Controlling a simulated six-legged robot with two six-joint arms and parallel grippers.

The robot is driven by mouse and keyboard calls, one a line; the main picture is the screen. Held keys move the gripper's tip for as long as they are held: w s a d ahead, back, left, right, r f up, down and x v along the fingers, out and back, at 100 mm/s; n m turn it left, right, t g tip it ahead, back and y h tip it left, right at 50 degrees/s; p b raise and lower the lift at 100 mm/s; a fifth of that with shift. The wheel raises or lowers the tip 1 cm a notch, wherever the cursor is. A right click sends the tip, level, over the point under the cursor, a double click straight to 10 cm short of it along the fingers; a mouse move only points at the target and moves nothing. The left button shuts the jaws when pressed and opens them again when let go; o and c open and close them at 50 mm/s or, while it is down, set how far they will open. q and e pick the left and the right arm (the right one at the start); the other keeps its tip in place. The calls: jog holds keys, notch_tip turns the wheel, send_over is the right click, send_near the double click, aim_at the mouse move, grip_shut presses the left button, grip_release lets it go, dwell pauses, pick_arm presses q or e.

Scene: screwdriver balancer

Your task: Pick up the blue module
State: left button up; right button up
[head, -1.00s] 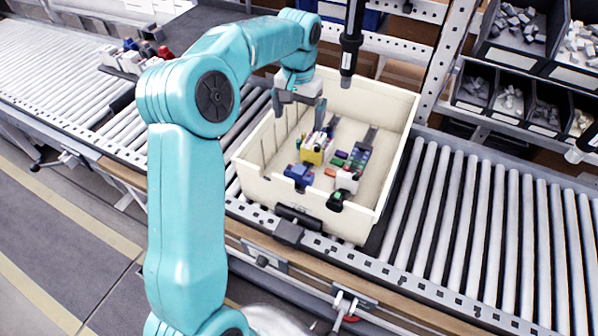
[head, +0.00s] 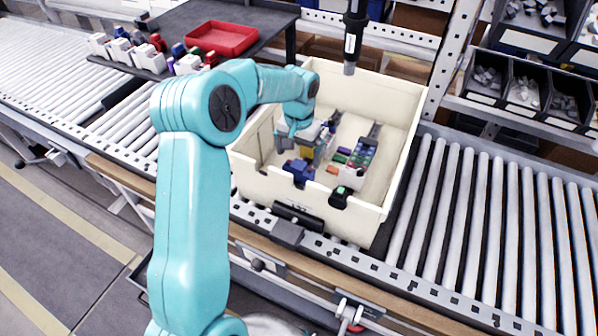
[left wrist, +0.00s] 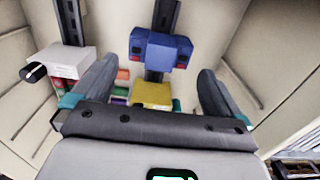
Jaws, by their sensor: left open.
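The blue module (head: 299,171) sits at the near left inside the cream bin (head: 395,150). In the left wrist view the blue module (left wrist: 162,50) is on a dark rail, ahead of the yellow module (left wrist: 152,94). My left gripper (head: 298,143) is down inside the bin, just behind the blue module, and partly hides the yellow one. In the left wrist view my left gripper (left wrist: 155,80) has its fingers wide apart, with the yellow module showing between them and nothing held. My right gripper is not in view.
A white module (left wrist: 62,62) with a black knob stands on another rail. Small coloured modules (head: 342,156) lie between the rails. A dark screwdriver (head: 350,45) hangs above the bin's back. A red tray (head: 222,38) is at the back left. Rollers right of the bin are clear.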

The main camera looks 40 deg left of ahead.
aim_at(300, 162)
pick_arm(q)
jog(key=shift+a+f, duration=0.15)
jog(key=shift+f, duration=0.7)
notch_tip(300, 162, down, 5)
jog(key=shift+f+p, duration=0.1)
jog(key=shift+p, duration=0.35)
jog(key=c, duration=1)
jog(key=shift+w+r, duration=0.1)
jog(key=shift+r, duration=0.1)
jog(key=shift+w+r, duration=0.1)
jog(key=shift+r, duration=0.15)
notch_tip(300, 162, up, 19)
jog(key=shift+r, duration=0.2)
